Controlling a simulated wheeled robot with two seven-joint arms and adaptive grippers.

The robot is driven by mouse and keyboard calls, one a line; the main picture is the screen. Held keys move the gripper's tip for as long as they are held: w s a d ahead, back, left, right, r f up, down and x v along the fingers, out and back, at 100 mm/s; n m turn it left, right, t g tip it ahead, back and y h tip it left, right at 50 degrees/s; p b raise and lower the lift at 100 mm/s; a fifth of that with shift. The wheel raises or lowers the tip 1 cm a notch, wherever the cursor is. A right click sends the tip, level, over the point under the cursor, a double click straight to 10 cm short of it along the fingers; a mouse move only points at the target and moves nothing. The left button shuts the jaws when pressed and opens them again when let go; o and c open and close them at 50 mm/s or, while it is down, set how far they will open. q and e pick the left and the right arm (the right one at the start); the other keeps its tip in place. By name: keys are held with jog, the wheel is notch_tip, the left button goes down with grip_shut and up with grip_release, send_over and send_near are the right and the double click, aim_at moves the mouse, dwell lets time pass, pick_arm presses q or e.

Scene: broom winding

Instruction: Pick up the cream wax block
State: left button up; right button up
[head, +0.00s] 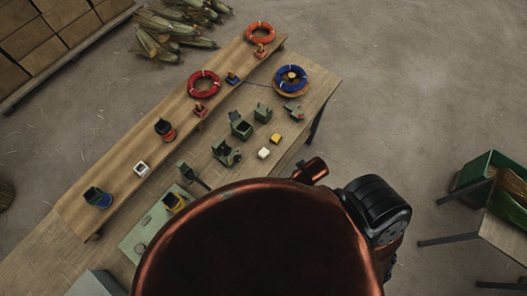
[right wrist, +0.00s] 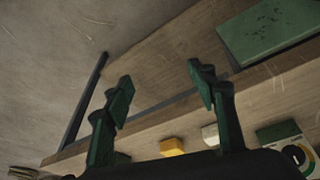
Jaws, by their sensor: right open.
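The cream wax block (head: 263,153) is a small pale block on the workbench, beside a yellow block (head: 276,138). In the right wrist view the cream wax block (right wrist: 210,134) shows low in the picture, partly hidden by my right gripper, with the yellow block (right wrist: 172,147) to its left. My right gripper (right wrist: 162,90) has two green fingers spread wide apart with nothing between them. It is apart from the cream block. In the head view its fingers cannot be made out. My left gripper is not in view.
Green fixtures (head: 240,125) stand just left of the blocks. A raised wooden shelf (head: 128,168) carries coloured rings and small holders. A blue coil (head: 291,78) lies at the bench's far end. A green crate (head: 490,172) stands on the right. Bench around the blocks is bare on the right side.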

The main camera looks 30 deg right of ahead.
jog(key=w+a+r+n+t+y+p, duration=0.1)
jog(key=w+a+r, duration=0.2)
jog(key=r, duration=0.3)
jog(key=w+a+r+n+y+p, duration=0.1)
jog(key=w+a+r, duration=0.25)
jog(key=r, duration=0.25)
jog(key=w+a+r+n+y, duration=0.2)
jog(key=w+a, duration=0.2)
jog(key=a, duration=0.6)
jog(key=g+h, duration=0.3)
jog(key=g, duration=0.1)
send_near(264, 153)
jog(key=shift+w+f, duration=0.6)
jog(key=shift+w, duration=0.15)
jog(key=shift+d+f, duration=0.15)
jog(key=shift+f, duration=0.15)
jog(key=f, duration=0.4)
jog(key=f+p, duration=0.1)
jog(key=f, duration=0.1)
jog(key=shift+s+a, duration=0.25)
jog(key=shift+s, duration=0.15)
jog(key=shift+f, duration=0.5)
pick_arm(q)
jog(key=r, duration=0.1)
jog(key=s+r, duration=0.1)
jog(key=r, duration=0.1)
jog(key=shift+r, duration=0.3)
pick_arm(e)
jog(key=shift+c, duration=0.7)
